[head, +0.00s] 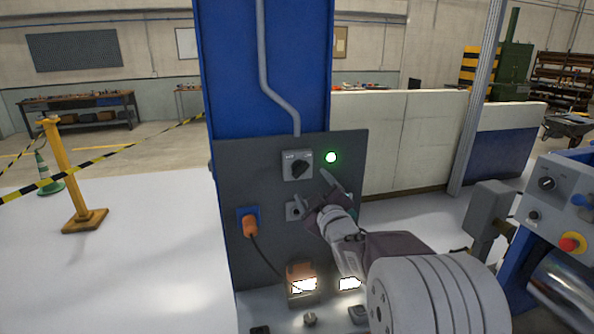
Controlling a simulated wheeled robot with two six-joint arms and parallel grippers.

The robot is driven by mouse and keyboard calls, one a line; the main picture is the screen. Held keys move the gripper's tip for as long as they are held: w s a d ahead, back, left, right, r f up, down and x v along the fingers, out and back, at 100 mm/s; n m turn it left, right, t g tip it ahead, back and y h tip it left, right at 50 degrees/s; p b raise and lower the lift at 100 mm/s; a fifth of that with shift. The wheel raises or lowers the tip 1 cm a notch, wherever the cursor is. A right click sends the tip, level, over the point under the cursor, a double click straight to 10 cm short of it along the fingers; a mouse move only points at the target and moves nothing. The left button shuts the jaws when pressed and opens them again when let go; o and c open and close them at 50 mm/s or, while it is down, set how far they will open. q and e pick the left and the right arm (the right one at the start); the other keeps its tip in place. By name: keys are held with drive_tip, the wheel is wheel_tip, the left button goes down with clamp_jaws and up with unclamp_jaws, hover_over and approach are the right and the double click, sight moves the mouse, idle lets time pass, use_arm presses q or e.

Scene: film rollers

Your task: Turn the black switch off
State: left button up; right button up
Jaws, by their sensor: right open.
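A round green lamp (331,157) glows just to the right of the switch. My right gripper (313,189) is open and empty, in front of the panel. Its fingers appear just below and to the right of the switch, and I see a gap between them and the knob. My left gripper is not in view.
An orange plug (249,226) with a black cable is at the panel's lower left. A small grey fitting (293,211) sits beside my gripper. A machine with a red button (571,243) stands at the right. A yellow post (67,180) with striped tape is at the left.

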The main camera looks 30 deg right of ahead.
sight(303, 173)
drive_tip(key=p+x, duration=0.2)
drive_tip(key=x, duration=0.5)
drive_tip(key=shift+w+d+p, duration=0.1)
drive_tip(key=shift+w+p, duration=0.15)
drive_tip(key=shift+p, duration=0.1)
drive_tip(key=shift+w+d, duration=0.15)
drive_tip(key=shift+w, duration=0.45)
drive_tip(key=shift+w+f, duration=0.1)
drive_tip(key=shift+w, duration=0.1)
drive_tip(key=c, duration=1.4)
